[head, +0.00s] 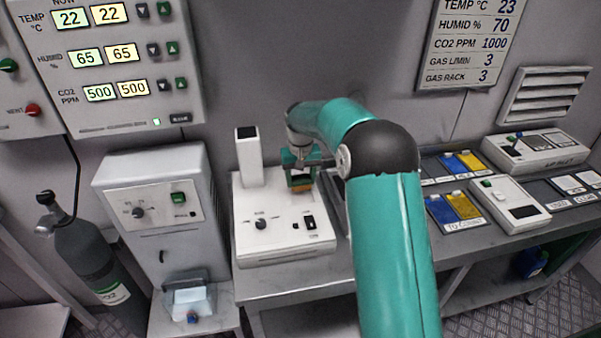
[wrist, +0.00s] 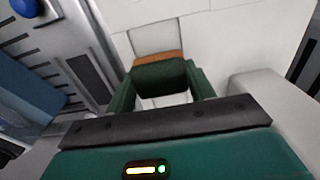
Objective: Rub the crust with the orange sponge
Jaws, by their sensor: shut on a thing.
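My gripper (head: 299,172) is over the back right part of the white bench instrument (head: 262,245), beside its upright post. It is shut on the orange sponge (head: 301,188), which has a dark green part against the fingers. In the wrist view the sponge (wrist: 158,58) shows as an orange strip beyond the dark green block, between the green fingers of my gripper (wrist: 160,82). The sponge is at or just above the instrument's white surface; I cannot tell whether it touches. I cannot make out any crust; my gripper and the sponge cover part of that surface.
The instrument's post (head: 249,160) stands close left of my gripper. A white cabinet (head: 165,215) and a gas cylinder (head: 85,255) are further left. Blue and yellow cards (head: 455,207) and a white device (head: 510,202) lie to the right on the bench.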

